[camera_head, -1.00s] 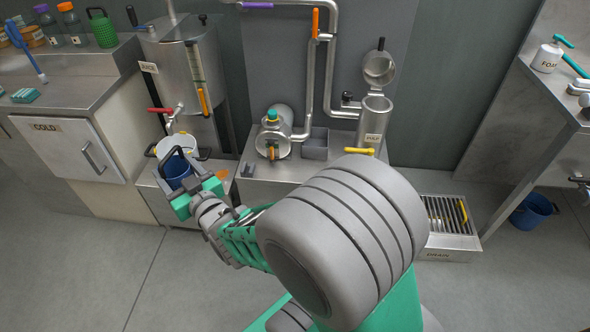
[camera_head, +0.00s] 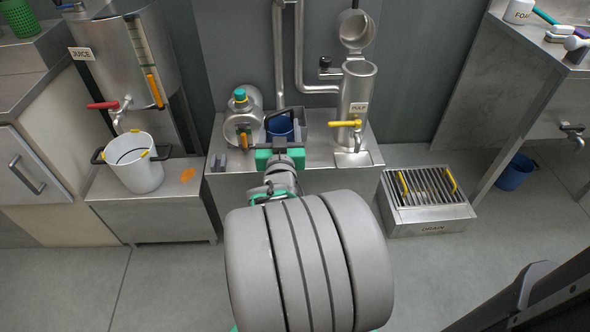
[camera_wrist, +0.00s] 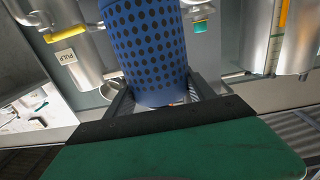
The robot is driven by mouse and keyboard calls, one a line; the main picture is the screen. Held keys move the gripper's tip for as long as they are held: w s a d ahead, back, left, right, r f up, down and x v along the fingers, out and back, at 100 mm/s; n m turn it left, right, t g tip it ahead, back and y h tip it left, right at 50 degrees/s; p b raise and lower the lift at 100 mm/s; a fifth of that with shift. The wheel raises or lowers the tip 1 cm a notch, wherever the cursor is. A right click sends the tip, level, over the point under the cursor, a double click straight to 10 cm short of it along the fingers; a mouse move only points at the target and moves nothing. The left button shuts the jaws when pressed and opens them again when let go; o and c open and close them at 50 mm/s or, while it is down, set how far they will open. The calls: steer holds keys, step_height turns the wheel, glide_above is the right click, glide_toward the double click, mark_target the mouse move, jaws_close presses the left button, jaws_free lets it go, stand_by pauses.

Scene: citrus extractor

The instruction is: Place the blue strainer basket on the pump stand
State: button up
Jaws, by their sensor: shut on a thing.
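The blue strainer basket (camera_head: 280,128) is upright in my gripper (camera_head: 279,146), over the pump stand in the head view. In the wrist view the basket (camera_wrist: 145,45) fills the upper middle, blue with dark holes, with a finger on each side. My gripper is shut on it. The pump stand (camera_head: 325,180) is a metal bench holding a steel pump (camera_head: 242,124) on the left and the PULP cylinder (camera_head: 358,90) on the right. A grey open bin (camera_head: 303,118) lies behind or around the basket. Whether the basket touches the stand is hidden.
A white bucket (camera_head: 136,165) with dark handles stands on the low metal stand to the left, beside an orange patch (camera_head: 187,174). A DRAIN grate (camera_head: 428,187) is on the floor at the right.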

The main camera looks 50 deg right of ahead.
steer(key=s+d+f+m+g+h+b, duration=0.1)
steer(key=s+d+f+g, duration=0.1)
steer(key=s+d, duration=0.15)
steer(key=w+d+f+b, duration=0.8)
steer(key=w+d+f, duration=0.1)
steer(key=f, duration=0.3)
steer(key=shift+d+f, duration=0.25)
steer(key=shift+d, duration=0.2)
steer(key=o, duration=1.5)
steer(key=shift+c, duration=0.2)
